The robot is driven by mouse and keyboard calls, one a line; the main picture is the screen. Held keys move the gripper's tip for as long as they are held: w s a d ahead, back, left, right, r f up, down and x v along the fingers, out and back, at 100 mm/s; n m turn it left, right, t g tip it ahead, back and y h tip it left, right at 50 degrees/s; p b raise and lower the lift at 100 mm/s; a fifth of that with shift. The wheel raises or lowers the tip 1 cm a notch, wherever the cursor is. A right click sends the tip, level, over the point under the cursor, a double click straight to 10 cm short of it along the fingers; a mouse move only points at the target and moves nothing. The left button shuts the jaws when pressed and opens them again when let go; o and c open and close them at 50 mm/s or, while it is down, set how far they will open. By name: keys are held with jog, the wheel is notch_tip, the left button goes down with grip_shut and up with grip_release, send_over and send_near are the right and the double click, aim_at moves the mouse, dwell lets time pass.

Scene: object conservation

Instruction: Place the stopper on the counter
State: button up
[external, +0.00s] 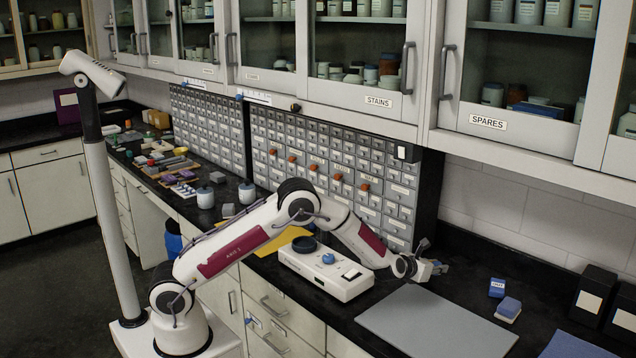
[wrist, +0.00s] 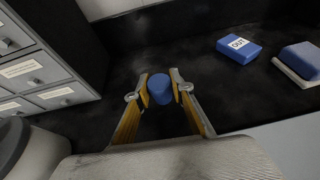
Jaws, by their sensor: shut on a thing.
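The stopper (wrist: 160,91) is a small blue cylinder between the fingertips in the wrist view. My gripper (wrist: 162,92) is shut on it, one yellow-sided finger on each side. In the external view my gripper (external: 428,267) is over the dark counter, right of the drawer cabinet, and the stopper in it cannot be made out clearly. The black counter (external: 455,279) shows beneath and beyond my gripper. I cannot tell whether the stopper touches it.
A white instrument (external: 325,270) with a blue knob-like piece stands left of my gripper. A grey mat (external: 437,323) lies in front. A blue "OUT" block (wrist: 239,46) and a blue-topped block (external: 508,309) lie to the right. Bare counter surrounds my gripper.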

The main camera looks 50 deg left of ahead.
jog(key=shift+f, duration=1.5)
jog(key=shift+f, duration=0.2)
jog(key=o, duration=1)
jog(key=shift+s, duration=0.1)
jog(key=shift+v, duration=3.85)
jog(key=shift+a+f, duration=0.2)
